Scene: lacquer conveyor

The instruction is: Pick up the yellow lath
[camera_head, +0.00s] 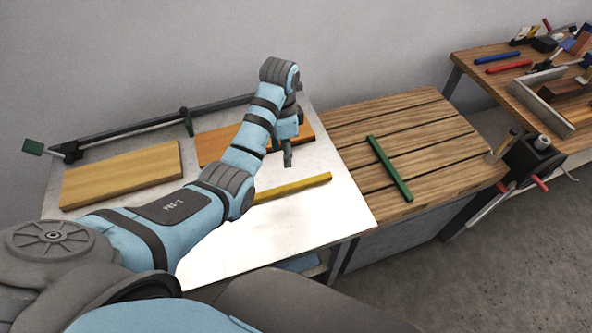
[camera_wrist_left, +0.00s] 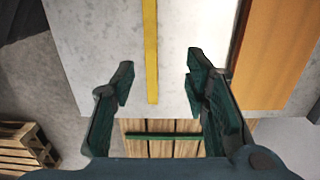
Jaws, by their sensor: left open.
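The yellow lath (camera_head: 293,188) lies on the white-topped table (camera_head: 335,215), its left part hidden behind my left arm. In the left wrist view the lath (camera_wrist_left: 151,45) runs down from the top edge, and its near end shows between the fingers. My left gripper (camera_head: 287,158) points down above the table, behind the lath in the head view. Its fingers stand wide apart and empty in the left wrist view (camera_wrist_left: 159,80). I cannot tell its exact height above the table. My right gripper is not in view.
A pale wooden board (camera_head: 120,175) and an orange board (camera_head: 215,147) lie at the back of the table. A green lath (camera_head: 389,167) lies on the slatted wooden surface (camera_head: 440,135) to the right. A cluttered workbench (camera_head: 480,60) stands at the far right.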

